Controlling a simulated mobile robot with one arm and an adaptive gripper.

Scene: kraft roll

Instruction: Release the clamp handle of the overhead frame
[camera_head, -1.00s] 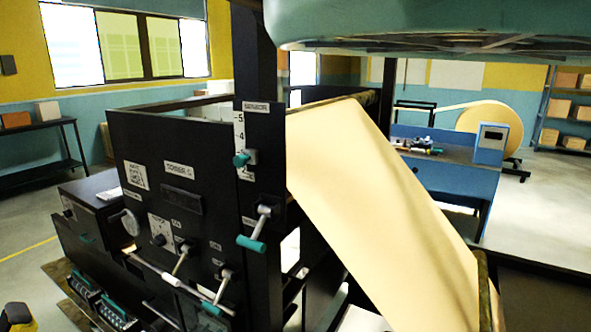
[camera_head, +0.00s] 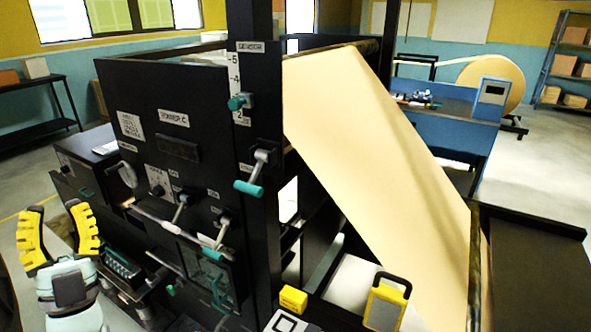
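The overhead frame is a black machine frame (camera_head: 178,88) with a tall post and a plate labelled "SENSOR". A clamp handle (camera_head: 249,187) with a grey lever and a teal grip sits low on this post; its lever points down and to the left. A teal knob (camera_head: 236,103) sits on the numbered scale above it. Similar grey and teal levers (camera_head: 182,207) are on the front panel. My gripper (camera_head: 59,212) is at the lower left with two yellow fingers spread apart, empty, and well away from the clamp handle.
A wide kraft paper web (camera_head: 375,140) slopes down to the right of the post. A yellow-framed panel (camera_head: 387,302) and a yellow block (camera_head: 293,299) are at the bottom. A blue bench (camera_head: 455,133) and a paper roll (camera_head: 495,85) stand behind. Floor shows at the far left.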

